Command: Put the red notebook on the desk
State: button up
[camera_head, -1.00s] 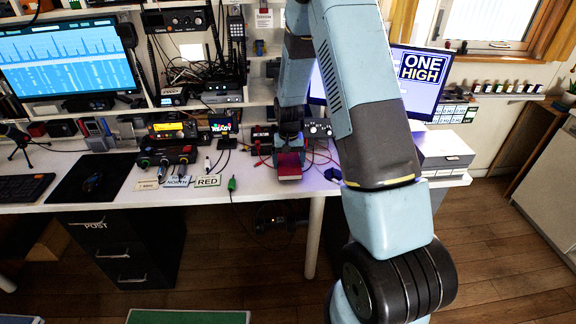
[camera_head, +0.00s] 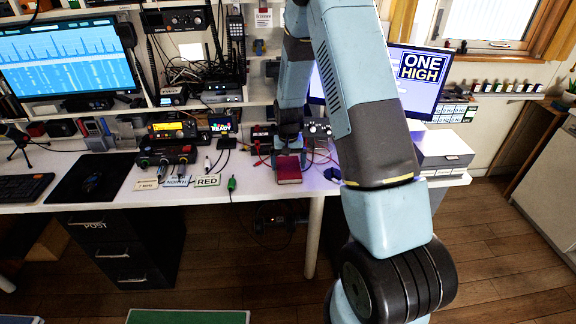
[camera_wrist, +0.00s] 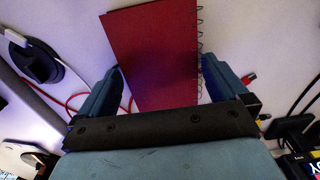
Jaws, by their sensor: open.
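The red notebook (camera_head: 289,170) lies flat on the white desk (camera_head: 255,190), near its front edge and left of my upper arm. In the wrist view the notebook (camera_wrist: 155,50) shows its red cover and a spiral binding along its right side. My gripper (camera_head: 289,153) is just behind the notebook in the head view. In the wrist view my gripper (camera_wrist: 160,80) is open, with one finger on each side of the notebook's near part and visible gaps between fingers and cover. The notebook's near end is hidden behind the gripper's body.
Red and black cables (camera_head: 322,155) lie on the desk around the gripper. A RED sign (camera_head: 207,181) and a green plug (camera_head: 232,184) lie to the left. A box (camera_head: 443,150) stands to the right. Bare desk shows beside the notebook.

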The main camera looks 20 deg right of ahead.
notch_tip(320, 180, up, 11)
notch_tip(320, 180, up, 12)
jog(key=t, duration=0.1)
send_over(288, 167)
jog(key=s, duration=0.6)
jog(key=s+r+t, duration=0.1)
jog(key=s+r, duration=0.4)
jog(key=s, duration=0.4)
jog(key=s+r+n+t, duration=0.1)
jog(key=s+r+t, duration=0.1)
jog(key=s+r, duration=0.3)
jog(key=s+r+n+t, duration=0.1)
jog(key=s+r, duration=0.5)
jog(key=s, duration=0.7)
jog(key=shift+t, duration=0.3)
jog(key=shift+d, duration=0.1)
jog(key=shift+c, duration=0.5)
